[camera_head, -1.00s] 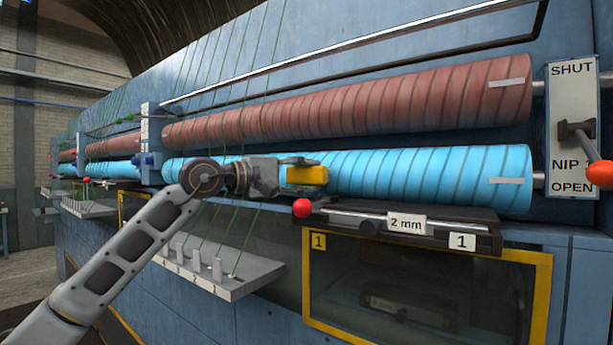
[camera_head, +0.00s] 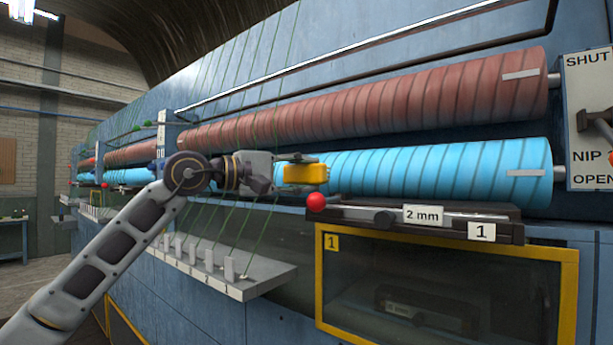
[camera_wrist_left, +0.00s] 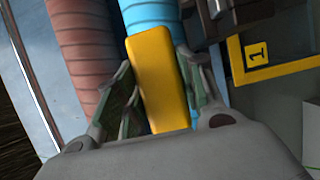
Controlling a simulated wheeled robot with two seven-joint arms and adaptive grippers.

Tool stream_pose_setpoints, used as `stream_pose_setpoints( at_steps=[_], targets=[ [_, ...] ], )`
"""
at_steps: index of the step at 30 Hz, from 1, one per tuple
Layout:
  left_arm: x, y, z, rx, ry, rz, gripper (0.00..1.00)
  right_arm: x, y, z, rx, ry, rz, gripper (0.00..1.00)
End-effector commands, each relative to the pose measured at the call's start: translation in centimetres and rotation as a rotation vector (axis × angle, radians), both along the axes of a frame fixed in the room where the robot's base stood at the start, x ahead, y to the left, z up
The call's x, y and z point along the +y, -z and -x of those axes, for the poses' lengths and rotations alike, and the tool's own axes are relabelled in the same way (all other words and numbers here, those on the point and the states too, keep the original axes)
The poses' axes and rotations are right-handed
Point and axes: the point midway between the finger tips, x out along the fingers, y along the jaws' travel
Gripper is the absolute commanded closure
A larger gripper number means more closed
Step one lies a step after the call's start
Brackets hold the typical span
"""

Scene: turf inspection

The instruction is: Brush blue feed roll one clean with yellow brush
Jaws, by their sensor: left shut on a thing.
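The blue feed roll (camera_head: 430,172) lies level under a red-brown roll, with dark spiral lines along it and a pale label at its right end. My left gripper (camera_head: 300,174) is shut on the yellow brush (camera_head: 305,175), in front of the left part of the blue roll. In the left wrist view the brush (camera_wrist_left: 158,85) sits between the fingers (camera_wrist_left: 160,100), with the blue roll (camera_wrist_left: 150,18) just beyond it. Whether the bristles touch the roll is hidden. My right gripper is not in view.
The red-brown roll (camera_head: 380,105) runs above. A ledge with a red knob (camera_head: 316,202) and a "2 mm" plate (camera_head: 423,214) lies just below the brush. A yellow-framed window (camera_head: 450,255) marked 1 is underneath. Green yarns (camera_head: 250,215) run down to a grey shelf (camera_head: 240,287) at left.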

Motion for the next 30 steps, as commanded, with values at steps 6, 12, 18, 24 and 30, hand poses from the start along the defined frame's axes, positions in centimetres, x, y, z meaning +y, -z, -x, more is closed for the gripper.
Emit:
stream_pose_setpoints(
  at_steps=[6, 12, 18, 24, 30],
  targets=[
    [0.0, -0.1, 0.0, -0.001, 0.000, 0.001, 0.80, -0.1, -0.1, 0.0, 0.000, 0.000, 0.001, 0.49],
    [0.2, -0.1, 0.3, -0.001, 0.000, 0.000, 0.80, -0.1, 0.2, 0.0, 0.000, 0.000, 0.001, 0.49],
    [0.9, 0.0, 1.2, -0.001, 0.000, 0.000, 0.80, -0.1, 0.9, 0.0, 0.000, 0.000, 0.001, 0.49],
    [1.5, 0.0, 2.1, -0.001, 0.000, 0.001, 0.80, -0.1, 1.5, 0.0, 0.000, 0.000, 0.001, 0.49],
    [1.8, 0.0, 2.5, -0.001, 0.001, 0.000, 0.80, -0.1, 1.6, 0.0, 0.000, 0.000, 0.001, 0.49]
  ],
)
